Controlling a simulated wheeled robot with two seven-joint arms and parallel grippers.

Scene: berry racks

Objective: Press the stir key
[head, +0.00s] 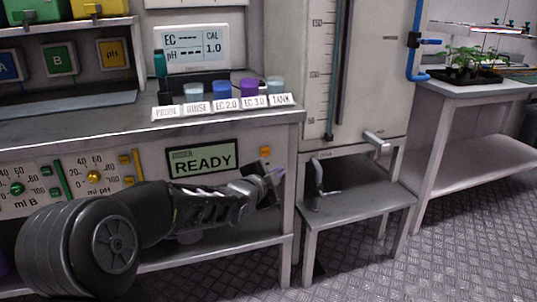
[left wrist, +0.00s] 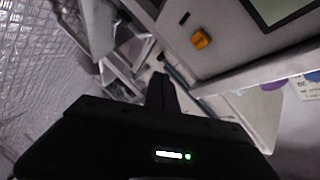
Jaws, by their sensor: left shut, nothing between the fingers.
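An orange square key (head: 265,151), the likely stir key, is on the bench's front panel, just right of the display (head: 203,159) reading READY. Its label cannot be read. The key also shows in the left wrist view (left wrist: 200,39), right of the fingers. My left gripper (head: 277,175) is shut and empty, a little below and right of the key in the head view. Its dark fingers (left wrist: 160,92) show in the left wrist view, apart from the key. My right gripper is in neither view.
Several labelled cups (head: 222,88) and a probe stand along the bench's front edge, above the panel. A tank (head: 352,70) on a low stand (head: 365,203) is to the right.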

